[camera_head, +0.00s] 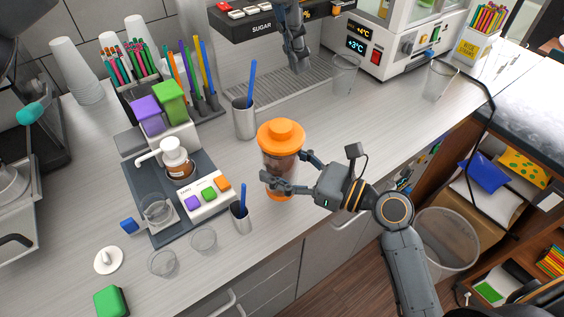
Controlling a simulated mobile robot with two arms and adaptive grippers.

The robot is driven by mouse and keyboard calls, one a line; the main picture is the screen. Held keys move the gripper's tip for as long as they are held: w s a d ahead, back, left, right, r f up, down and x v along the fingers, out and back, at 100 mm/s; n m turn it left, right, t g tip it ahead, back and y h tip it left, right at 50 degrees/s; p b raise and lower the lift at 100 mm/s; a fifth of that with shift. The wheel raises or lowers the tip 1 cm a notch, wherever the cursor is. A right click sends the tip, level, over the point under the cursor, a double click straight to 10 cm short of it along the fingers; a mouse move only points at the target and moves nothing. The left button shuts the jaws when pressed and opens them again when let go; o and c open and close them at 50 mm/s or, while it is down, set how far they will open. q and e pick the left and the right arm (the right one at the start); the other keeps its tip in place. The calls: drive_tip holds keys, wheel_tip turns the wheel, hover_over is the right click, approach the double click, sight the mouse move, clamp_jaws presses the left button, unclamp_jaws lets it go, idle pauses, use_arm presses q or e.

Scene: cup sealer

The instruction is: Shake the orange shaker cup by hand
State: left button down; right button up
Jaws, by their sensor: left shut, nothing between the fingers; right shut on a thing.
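The orange shaker cup (281,137) has an orange lid and a see-through body with dark brown contents. It is upright near the front edge of the counter. My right gripper (275,172) reaches in from the right and is shut around the cup's body, one finger across its front. Whether the cup's base touches the counter is hard to tell. My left gripper (299,65) is shut and empty at the top, in front of the sugar dispenser, pointing down over the metal drip grate.
A metal cup with a blue stick (244,118) stands left of the shaker. A clear cup (345,72) stands behind right. A bin (447,245) is below the counter.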

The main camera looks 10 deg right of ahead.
sight(279, 124)
use_arm(q)
drive_tip(key=a+f+n+y, duration=0.2)
drive_tip(key=f, duration=0.1)
drive_tip(key=shift+s+a+y, duration=0.2)
drive_tip(key=shift+a+y, duration=0.1)
drive_tip(key=shift+f, duration=2.45)
drive_tip(key=shift+f, duration=0.95)
